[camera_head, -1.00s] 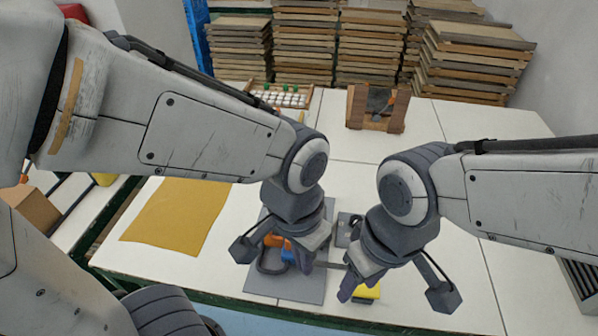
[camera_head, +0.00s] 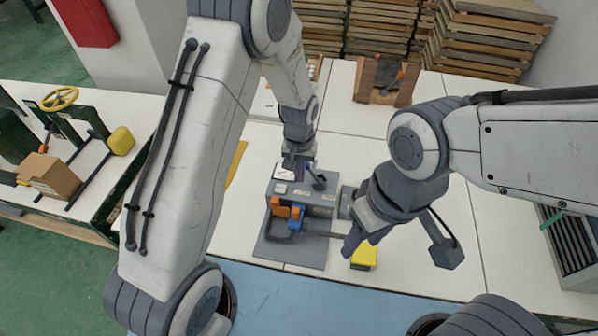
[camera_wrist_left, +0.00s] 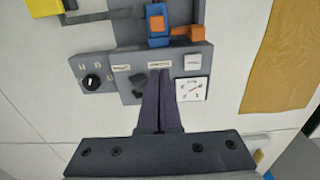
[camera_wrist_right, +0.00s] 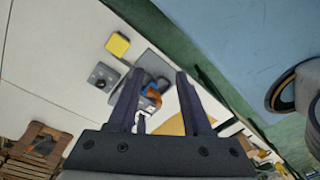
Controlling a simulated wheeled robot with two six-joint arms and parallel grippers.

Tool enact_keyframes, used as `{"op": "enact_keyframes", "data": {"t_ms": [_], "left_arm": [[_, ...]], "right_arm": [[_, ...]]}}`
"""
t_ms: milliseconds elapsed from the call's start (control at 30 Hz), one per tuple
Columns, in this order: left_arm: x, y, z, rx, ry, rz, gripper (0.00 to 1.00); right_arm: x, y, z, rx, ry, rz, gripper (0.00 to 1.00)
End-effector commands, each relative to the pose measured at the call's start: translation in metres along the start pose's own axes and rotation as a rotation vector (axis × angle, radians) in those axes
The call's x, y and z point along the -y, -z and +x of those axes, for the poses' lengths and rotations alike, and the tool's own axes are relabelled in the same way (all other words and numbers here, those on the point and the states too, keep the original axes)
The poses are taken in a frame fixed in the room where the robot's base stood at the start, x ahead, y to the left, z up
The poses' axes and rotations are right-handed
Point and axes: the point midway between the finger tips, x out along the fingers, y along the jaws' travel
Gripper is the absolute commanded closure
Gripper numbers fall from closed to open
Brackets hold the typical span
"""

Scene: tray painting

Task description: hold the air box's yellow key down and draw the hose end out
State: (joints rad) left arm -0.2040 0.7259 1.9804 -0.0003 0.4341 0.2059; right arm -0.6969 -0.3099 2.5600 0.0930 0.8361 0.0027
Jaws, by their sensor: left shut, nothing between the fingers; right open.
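The grey air box (camera_head: 318,194) stands on a grey plate (camera_head: 310,258). My left gripper (camera_wrist_left: 159,72) is shut and empty over the box's top, beside the white gauge (camera_wrist_left: 191,90); contact is unclear. My right gripper (camera_wrist_right: 160,72) is open, near the yellow block and the box's right side.
A smaller grey box with a dark knob (camera_wrist_left: 92,82) adjoins the air box. A yellow-brown sheet (camera_wrist_left: 285,60) lies on the table to its left in the head view. A wooden stand (camera_head: 386,80) and stacked boards stand at the back. White table at right is mostly clear.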

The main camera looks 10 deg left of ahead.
Motion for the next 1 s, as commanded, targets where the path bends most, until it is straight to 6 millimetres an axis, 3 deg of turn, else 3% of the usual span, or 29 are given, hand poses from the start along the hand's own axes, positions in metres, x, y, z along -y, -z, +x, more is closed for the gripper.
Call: {"op": "enact_keyframes", "data": {"t_ms": [33,133,333,467,567,800,1000], "left_arm": [[0.0,0.0,0.0,0.0,0.0,0.001,1.0],[0.0,0.0,0.0,0.001,0.0,0.001,1.0],[0.0,-0.001,0.0,0.001,0.0,0.001,1.0],[-0.001,-0.001,-0.001,0.001,0.0,0.002,1.0],[-0.001,-0.001,0.0,0.001,0.0,0.002,1.0],[-0.001,-0.001,-0.001,0.001,0.0,0.002,1.0],[-0.001,-0.001,-0.001,0.001,0.0,0.002,1.0]], "right_arm": [[0.0,0.0,0.0,0.0,0.0,0.0,0.61],[0.0,0.0,0.0,0.0,0.0,0.0,1.0],[-0.001,0.003,0.003,0.002,0.0,0.01,1.0],[-0.008,0.014,0.015,0.008,0.002,0.056,1.0],[-0.018,0.03,0.035,0.015,0.001,0.121,1.0],[-0.057,0.063,0.101,0.022,-0.012,0.311,1.0],[-0.096,0.07,0.162,0.027,-0.039,0.468,1.0]]}}
